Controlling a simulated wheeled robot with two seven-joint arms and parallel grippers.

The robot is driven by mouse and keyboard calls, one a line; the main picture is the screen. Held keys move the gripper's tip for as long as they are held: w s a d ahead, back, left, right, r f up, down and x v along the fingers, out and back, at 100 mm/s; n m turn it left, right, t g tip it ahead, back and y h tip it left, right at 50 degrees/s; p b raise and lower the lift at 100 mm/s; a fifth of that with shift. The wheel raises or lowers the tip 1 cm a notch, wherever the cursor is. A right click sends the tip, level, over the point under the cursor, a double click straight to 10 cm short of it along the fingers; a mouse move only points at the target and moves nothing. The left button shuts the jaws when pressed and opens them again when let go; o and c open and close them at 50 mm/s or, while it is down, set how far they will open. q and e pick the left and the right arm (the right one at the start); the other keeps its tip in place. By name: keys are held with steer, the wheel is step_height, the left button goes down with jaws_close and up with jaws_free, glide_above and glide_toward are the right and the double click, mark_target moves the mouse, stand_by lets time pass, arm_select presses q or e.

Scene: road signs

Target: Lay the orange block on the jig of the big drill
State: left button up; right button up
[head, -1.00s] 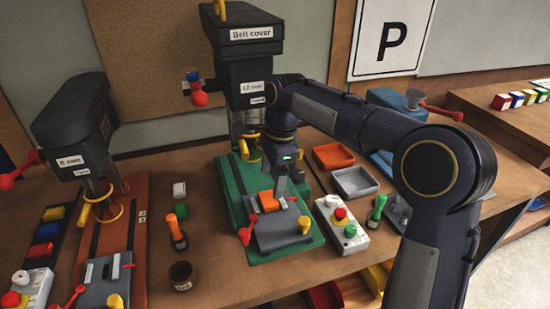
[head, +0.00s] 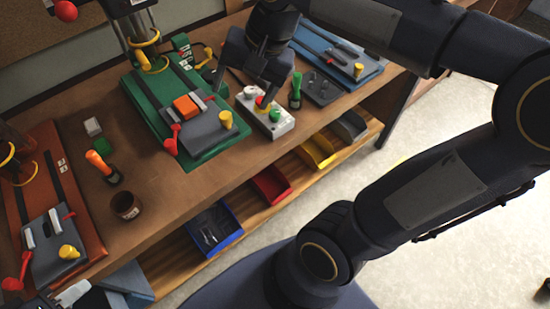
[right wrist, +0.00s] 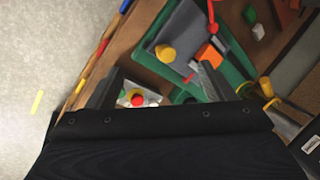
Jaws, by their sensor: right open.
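The orange block (head: 186,106) lies on the grey jig (head: 205,128) of the big drill, on the drill's green base (head: 140,92). It also shows in the right wrist view (right wrist: 208,53), partly behind a finger. My right gripper (head: 246,84) is open and empty, to the right of the block and apart from it, above the white control box (head: 284,127). Its two spread fingers (right wrist: 160,82) show in the right wrist view. Part of what looks like my left gripper (head: 70,294) shows at the bottom left edge; its jaws are not clear.
A smaller drill's orange base (head: 75,190) with its own jig stands at the left. A brown cup (head: 126,206) and a green-and-orange tool (head: 103,166) stand between the bases. Coloured bins (head: 270,186) sit on the shelf below. A blue base (head: 335,55) is at the back right.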

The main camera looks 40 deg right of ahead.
steer(key=s+a+f+n+t, duration=0.2)
steer(key=s+f+n, duration=0.5)
steer(key=s, duration=0.5)
step_height(320, 180, down, 2)
steer(key=shift+s+f+t, duration=0.15)
steer(key=shift+f+t, duration=0.1)
steer(key=shift+t, duration=0.15)
steer(key=shift+c, duration=0.4)
